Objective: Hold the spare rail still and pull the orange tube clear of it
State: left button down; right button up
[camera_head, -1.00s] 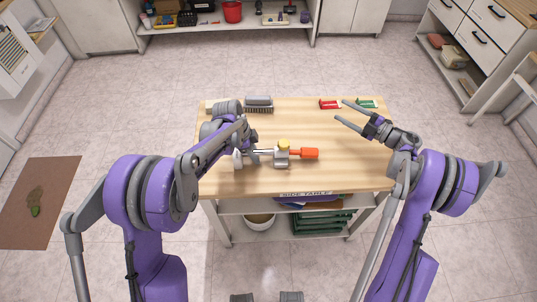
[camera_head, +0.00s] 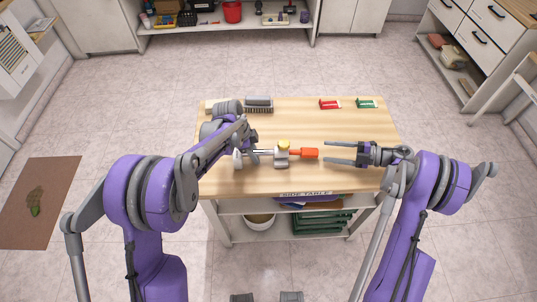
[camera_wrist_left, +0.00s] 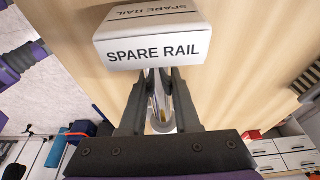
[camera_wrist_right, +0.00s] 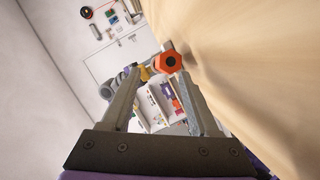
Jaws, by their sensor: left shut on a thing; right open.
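The spare rail (camera_head: 264,152) is a thin metal bar over the table, with a white block marked SPARE RAIL (camera_wrist_left: 152,50) in the left wrist view. My left gripper (camera_head: 249,152) is shut on the rail near the block; its grip is partly hidden by the arm. The orange tube (camera_head: 304,153) sticks out to the right from a grey clamp (camera_head: 281,158) with a yellow knob (camera_head: 284,145). My right gripper (camera_head: 326,153) is open and empty, just right of the tube and in line with it. In the right wrist view, the tube's hexagonal end (camera_wrist_right: 168,62) shows ahead between the fingers.
A grey brush (camera_head: 259,104) lies at the table's back left. A red item (camera_head: 329,104) and a green item (camera_head: 366,103) lie at the back right.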

aim_at(317, 150)
jog(key=shift+x, duration=1.65)
grip_shut()
jog(key=shift+d, duration=0.25)
dwell(0.6)
jog(key=shift+d, duration=0.45)
jog(key=shift+d, duration=3.05)
